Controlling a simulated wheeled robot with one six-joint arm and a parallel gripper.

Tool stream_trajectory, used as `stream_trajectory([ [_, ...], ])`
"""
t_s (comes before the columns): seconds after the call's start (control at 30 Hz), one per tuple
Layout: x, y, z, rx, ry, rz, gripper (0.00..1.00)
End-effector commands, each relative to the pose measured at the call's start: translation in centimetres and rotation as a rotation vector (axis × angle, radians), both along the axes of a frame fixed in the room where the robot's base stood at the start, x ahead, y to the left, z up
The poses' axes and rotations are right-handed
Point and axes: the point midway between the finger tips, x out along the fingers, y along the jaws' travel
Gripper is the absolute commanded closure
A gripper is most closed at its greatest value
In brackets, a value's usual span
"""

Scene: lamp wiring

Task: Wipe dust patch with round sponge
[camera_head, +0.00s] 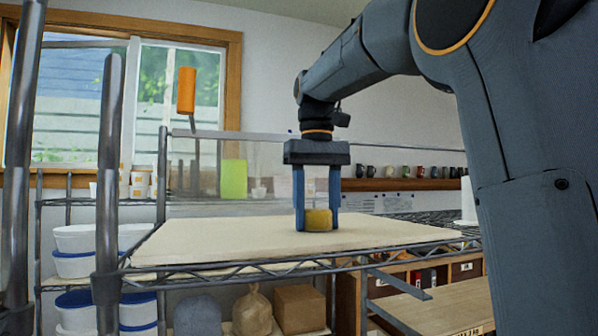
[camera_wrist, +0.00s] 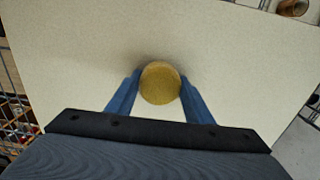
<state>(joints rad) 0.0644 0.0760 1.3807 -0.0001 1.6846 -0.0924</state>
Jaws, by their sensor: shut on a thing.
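The round sponge (camera_head: 318,220) is yellow and short, and stands between the two blue fingers of my gripper (camera_head: 318,222). My gripper points straight down and is shut on the sponge at the cream board. In the wrist view the sponge (camera_wrist: 160,84) shows from above as a yellow disc between the fingertips (camera_wrist: 160,90). The sponge appears to be at the surface of the board (camera_head: 210,240); I cannot tell whether it presses on it. I cannot make out a distinct dust patch on the board in either view.
The board lies on a wire rack shelf (camera_head: 290,266) and is otherwise clear. White tubs (camera_head: 72,262) stand at the left. A row of small cups (camera_head: 400,172) sits on a shelf behind. An orange object (camera_head: 186,90) is at the upper left. A brown round object (camera_wrist: 292,7) is beyond the board.

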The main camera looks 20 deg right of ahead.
Motion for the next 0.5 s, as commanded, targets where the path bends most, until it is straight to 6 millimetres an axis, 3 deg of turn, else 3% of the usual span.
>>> stream_trajectory([
  [0.5,0.0,3.9,0.0,0.001,0.001,-0.016,0.74],
])
